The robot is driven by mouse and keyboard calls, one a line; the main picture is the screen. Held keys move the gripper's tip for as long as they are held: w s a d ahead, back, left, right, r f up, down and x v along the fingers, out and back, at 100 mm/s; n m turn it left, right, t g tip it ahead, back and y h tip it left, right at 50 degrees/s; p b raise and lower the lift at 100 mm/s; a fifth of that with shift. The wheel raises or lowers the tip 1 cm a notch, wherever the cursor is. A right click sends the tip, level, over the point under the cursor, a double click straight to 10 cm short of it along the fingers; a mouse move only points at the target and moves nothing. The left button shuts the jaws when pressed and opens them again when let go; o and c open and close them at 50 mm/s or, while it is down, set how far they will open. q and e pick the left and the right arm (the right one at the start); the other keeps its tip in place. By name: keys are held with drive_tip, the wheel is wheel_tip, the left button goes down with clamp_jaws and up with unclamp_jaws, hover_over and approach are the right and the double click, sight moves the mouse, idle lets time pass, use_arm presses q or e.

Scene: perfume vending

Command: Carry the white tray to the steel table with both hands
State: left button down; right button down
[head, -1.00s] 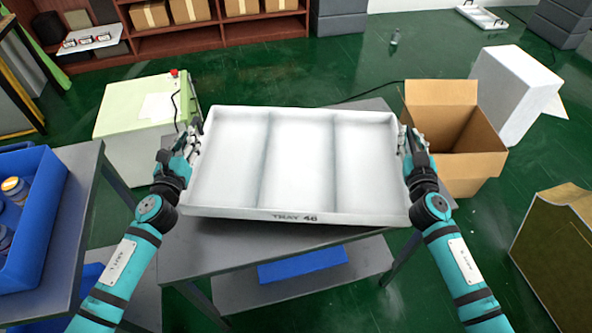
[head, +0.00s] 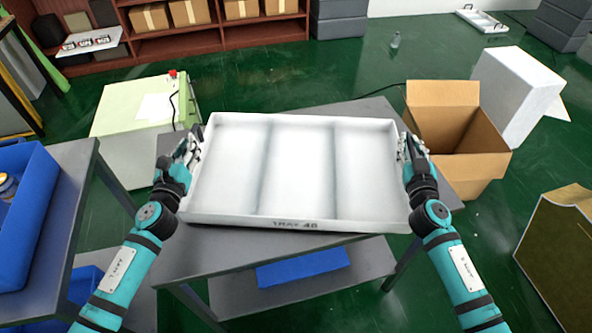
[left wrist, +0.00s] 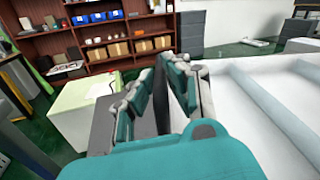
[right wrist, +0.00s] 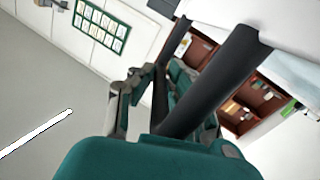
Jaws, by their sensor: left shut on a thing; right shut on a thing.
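The white tray (head: 297,217), with three empty compartments and lettering on its front wall, is held level between my two grippers above the grey steel table (head: 240,252). I cannot tell whether its underside touches the table. My left gripper (head: 190,150) is shut on the tray's left side; its fingers (left wrist: 160,95) show beside the tray wall in the left wrist view. My right gripper (head: 408,150) is shut on the right side; the right wrist view shows its fingers (right wrist: 165,105) around a dark bar, with the tray (right wrist: 285,22) beyond.
A blue crate (head: 40,215) with jars stands on another grey table at left. A pale green cabinet (head: 125,125) is behind left. An open cardboard box (head: 455,130) is close on the right. A blue bin (head: 303,266) lies on the lower shelf.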

use_arm(q)
drive_tip(key=shift+d+f+b, duration=0.3)
drive_tip(key=shift+f+b, duration=0.2)
drive_tip(key=shift+f, duration=0.1)
use_arm(e)
drive_tip(key=shift+a+f, duration=0.3)
drive_tip(key=shift+f, duration=0.3)
use_arm(q)
drive_tip(key=c, duration=1.3)
unclamp_jaws()
drive_tip(key=shift+s+r, duration=0.1)
drive_tip(key=shift+c, duration=0.2)
use_arm(e)
drive_tip(key=c, duration=1.3)
unclamp_jaws()
drive_tip(key=shift+r, duration=0.15)
drive_tip(key=shift+c, duration=0.2)
use_arm(q)
drive_tip(key=shift+a, duration=0.25)
use_arm(e)
drive_tip(key=shift+d, duration=0.2)
